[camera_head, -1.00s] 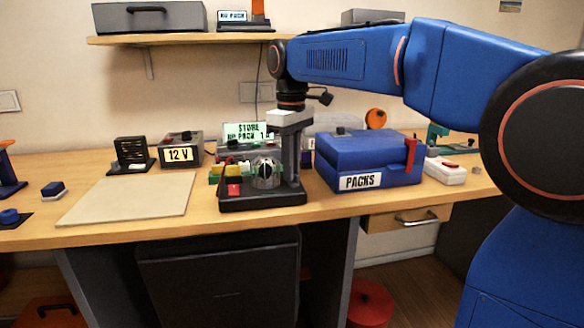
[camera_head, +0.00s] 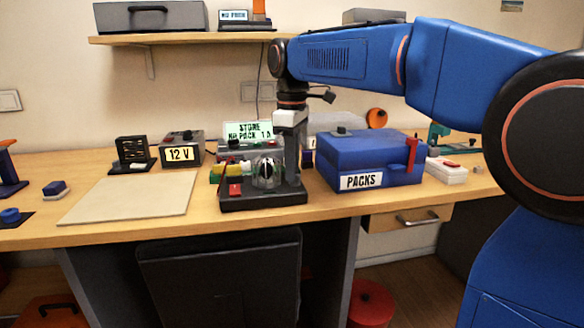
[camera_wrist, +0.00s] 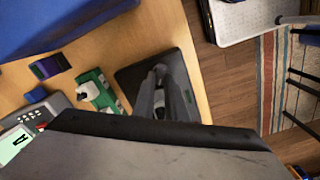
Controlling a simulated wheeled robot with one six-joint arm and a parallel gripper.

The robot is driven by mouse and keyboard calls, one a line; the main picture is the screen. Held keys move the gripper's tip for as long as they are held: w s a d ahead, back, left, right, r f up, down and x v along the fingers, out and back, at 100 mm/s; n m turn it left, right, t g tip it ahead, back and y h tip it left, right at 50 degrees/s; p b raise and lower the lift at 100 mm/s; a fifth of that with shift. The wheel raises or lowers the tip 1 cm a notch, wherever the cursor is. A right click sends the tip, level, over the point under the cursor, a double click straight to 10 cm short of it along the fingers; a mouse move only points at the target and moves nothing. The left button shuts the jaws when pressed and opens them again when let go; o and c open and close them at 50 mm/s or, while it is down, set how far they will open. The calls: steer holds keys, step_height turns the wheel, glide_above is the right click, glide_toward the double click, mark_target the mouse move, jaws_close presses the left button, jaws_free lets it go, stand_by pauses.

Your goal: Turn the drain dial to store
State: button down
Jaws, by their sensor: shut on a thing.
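My gripper (camera_head: 294,174) points down at the right part of a black-based device (camera_head: 262,199) near the bench's front edge. Its grey fingers are shut low over the base, where the drain dial sits hidden by them. The base carries a clear dome (camera_head: 265,172) and a red part (camera_head: 235,189), left of my fingers. In the wrist view a dark base (camera_wrist: 137,75) shows, with grey finger-like shapes on it; a large grey surface fills the bottom.
The blue PACKS box (camera_head: 365,156) stands close on the right of my gripper. A 12 V supply (camera_head: 181,148) stands at the back left. A bare pale mat (camera_head: 128,198) leaves free room at the left. A shelf (camera_head: 180,39) is above.

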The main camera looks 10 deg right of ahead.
steer(key=c, duration=2)
jaws_free()
steer(key=shift+c, duration=0.2)
step_height(320, 180, up, 18)
steer(key=shift+f, duration=0.25)
steer(key=s+d+f+m+t, duration=0.1)
steer(key=s+d+f+m, duration=0.3)
steer(key=s+f, duration=0.5)
steer(key=s+d+f+m+t, duration=0.2)
steer(key=s+d+f+m, duration=0.2)
steer(key=s+f, duration=0.5)
steer(key=s+d+f+m+t, duration=0.1)
steer(key=s+d+f+m, duration=0.3)
steer(key=s+f, duration=0.5)
step_height(320, 180, down, 11)
steer(key=d, duration=0.2)
steer(key=shift+s+d+t, duration=0.3)
steer(key=shift+s+t, duration=0.05)
steer(key=shift+t, duration=0.05)
